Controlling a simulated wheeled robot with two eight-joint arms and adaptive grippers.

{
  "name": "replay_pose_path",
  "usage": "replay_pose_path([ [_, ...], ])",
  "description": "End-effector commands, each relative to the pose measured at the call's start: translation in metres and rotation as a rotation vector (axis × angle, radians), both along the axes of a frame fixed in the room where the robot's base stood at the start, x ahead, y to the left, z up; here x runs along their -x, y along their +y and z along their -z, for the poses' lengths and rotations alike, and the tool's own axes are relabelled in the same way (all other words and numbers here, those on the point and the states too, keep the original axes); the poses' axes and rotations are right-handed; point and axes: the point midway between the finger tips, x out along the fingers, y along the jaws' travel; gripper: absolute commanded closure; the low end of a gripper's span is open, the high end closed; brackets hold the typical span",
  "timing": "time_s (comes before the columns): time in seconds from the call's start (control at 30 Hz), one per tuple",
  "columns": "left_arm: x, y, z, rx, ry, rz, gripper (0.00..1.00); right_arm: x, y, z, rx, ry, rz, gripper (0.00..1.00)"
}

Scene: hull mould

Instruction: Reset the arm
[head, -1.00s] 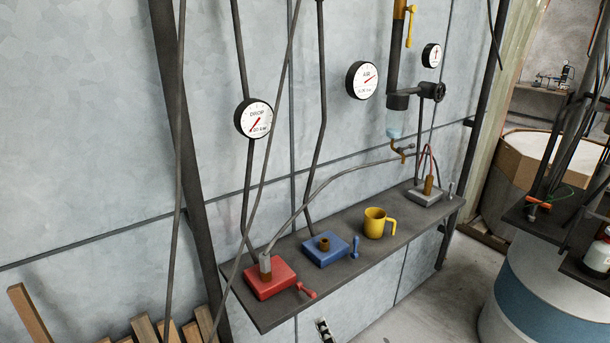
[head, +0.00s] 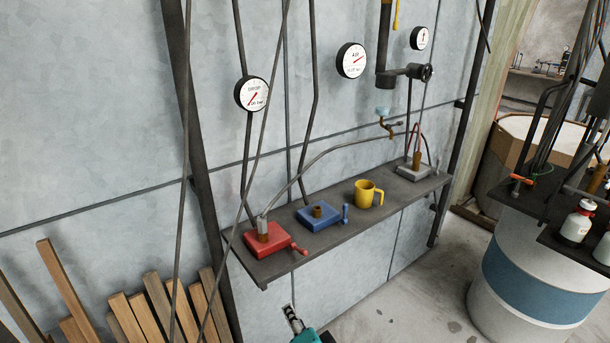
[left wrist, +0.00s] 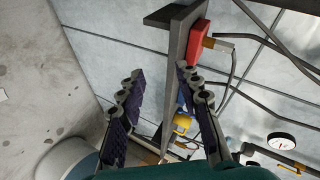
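My left gripper (head: 293,318) shows at the bottom edge of the head view, below the shelf, with a bit of its teal body (head: 308,338). In the left wrist view its two dark padded fingers (left wrist: 158,76) stand well apart with nothing between them. It is below and clear of the shelf (head: 345,218). My right gripper is not in view.
Wooden planks (head: 140,315) lean at the lower left. A blue-banded drum (head: 520,285) stands right. The floor between is clear.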

Motion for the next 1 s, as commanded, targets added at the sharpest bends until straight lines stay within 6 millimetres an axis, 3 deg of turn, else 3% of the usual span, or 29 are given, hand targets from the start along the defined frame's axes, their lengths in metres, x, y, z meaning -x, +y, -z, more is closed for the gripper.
replay_pose_path([
  [0.27, 0.013, 0.076, 0.022, 0.211, 0.181, -0.155, 0.66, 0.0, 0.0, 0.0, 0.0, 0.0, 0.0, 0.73],
  [0.4, 0.039, 0.12, 0.032, 0.431, 0.272, -0.275, 0.66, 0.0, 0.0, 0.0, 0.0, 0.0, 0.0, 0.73],
  [0.5, 0.059, 0.141, 0.035, 0.618, 0.303, -0.359, 0.66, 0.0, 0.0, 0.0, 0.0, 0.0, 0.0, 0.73],
  [0.7, 0.083, 0.157, 0.029, 0.886, 0.285, -0.458, 0.66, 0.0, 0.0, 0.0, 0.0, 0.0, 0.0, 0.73],
  [1.0, 0.087, 0.158, 0.025, 0.964, 0.27, -0.479, 0.66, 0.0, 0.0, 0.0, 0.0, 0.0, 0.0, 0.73],
])
